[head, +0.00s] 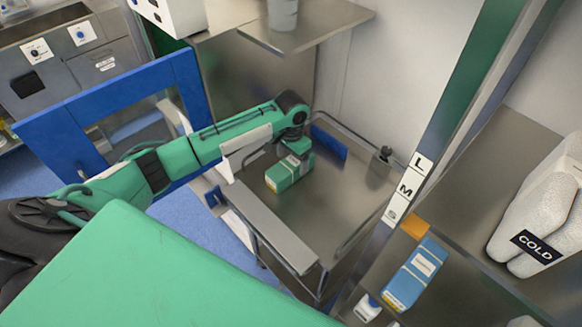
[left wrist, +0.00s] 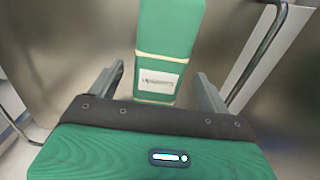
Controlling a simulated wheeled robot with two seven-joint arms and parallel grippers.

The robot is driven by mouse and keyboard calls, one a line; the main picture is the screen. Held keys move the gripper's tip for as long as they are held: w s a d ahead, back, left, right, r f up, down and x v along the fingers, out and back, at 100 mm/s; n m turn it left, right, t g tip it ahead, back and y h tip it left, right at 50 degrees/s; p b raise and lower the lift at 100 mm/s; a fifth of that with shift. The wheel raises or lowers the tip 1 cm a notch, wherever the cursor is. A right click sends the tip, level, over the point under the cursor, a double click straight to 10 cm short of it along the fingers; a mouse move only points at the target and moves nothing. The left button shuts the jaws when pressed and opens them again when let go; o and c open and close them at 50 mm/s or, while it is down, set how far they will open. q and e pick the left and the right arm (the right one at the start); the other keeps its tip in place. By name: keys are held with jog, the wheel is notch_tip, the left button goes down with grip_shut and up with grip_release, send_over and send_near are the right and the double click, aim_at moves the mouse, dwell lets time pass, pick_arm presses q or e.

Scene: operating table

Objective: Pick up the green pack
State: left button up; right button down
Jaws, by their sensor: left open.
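The green pack (head: 287,175) is a box with a pale band and a white label. It lies on the metal top of a cart (head: 300,207) in the head view. In the left wrist view the green pack (left wrist: 168,45) stretches away from between the fingers toward the top edge. My left gripper (head: 297,148) is over the pack at the end of the green arm. In the left wrist view its two fingers (left wrist: 160,90) are apart, one on each side of the pack's near end, with gaps to both. My right gripper is not in view.
The cart has a raised metal rail (head: 357,240). A blue-framed panel (head: 125,125) stands left of it. At the right, a metal shelf holds a blue box (head: 415,275) and white bundles marked COLD (head: 540,210). A green surface (head: 150,275) fills the front.

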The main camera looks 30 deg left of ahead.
aim_at(292, 162)
pick_arm(q)
notch_tip(292, 162, down, 4)
jog(key=shift+r+p, duration=0.1)
jog(key=shift+p, duration=0.65)
jog(key=shift+f, duration=0.45)
jog(key=c, duration=1.2)
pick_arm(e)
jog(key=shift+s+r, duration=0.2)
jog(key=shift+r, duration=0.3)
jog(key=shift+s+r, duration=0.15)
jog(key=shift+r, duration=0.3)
